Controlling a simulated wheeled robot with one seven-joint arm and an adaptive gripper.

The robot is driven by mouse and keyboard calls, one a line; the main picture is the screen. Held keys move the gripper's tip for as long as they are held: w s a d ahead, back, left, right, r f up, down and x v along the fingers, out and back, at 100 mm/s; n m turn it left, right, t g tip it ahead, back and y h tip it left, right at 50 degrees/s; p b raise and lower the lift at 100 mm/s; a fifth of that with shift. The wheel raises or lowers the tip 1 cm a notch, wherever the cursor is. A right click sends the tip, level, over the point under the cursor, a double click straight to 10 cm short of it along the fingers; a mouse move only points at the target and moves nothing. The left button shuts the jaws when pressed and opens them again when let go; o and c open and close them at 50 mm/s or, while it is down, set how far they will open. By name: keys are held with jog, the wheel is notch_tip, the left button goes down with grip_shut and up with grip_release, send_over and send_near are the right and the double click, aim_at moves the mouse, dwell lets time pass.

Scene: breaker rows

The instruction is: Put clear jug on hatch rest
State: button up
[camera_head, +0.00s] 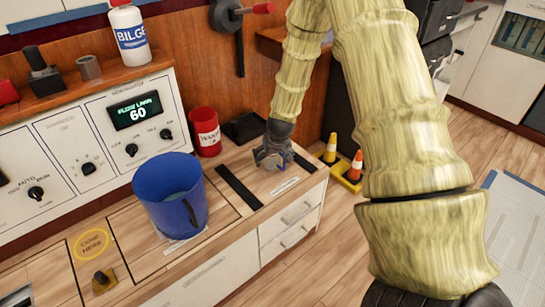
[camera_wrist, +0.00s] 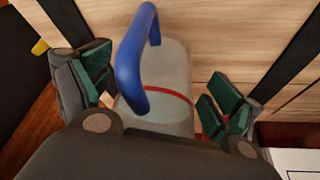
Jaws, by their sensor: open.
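My gripper (camera_wrist: 160,92) is open, with its green-padded fingers apart on either side of a pale translucent jug. The clear jug (camera_wrist: 172,75) has a blue handle and a red line around its body. It stands between the fingers, and I see no firm contact. In the head view, my gripper (camera_head: 272,157) is low over the right end of the counter and hides most or all of the jug. Two black strips (camera_head: 238,187) lie on the counter there, with an unreadable label between them. I cannot tell whether this marks the hatch rest.
A large blue bucket (camera_head: 170,195) stands on the counter left of my gripper. A red can (camera_head: 205,132) and a black tray (camera_head: 244,127) are behind. A control panel (camera_head: 90,150) backs the counter. Yellow and orange cones (camera_head: 355,166) stand to the right.

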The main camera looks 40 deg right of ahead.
jog(key=shift+r, duration=0.25)
jog(key=p+v, duration=0.3)
jog(key=v, duration=0.8)
jog(key=shift+r, duration=0.4)
jog(key=shift+s+a, duration=0.1)
jog(key=shift+s, duration=0.05)
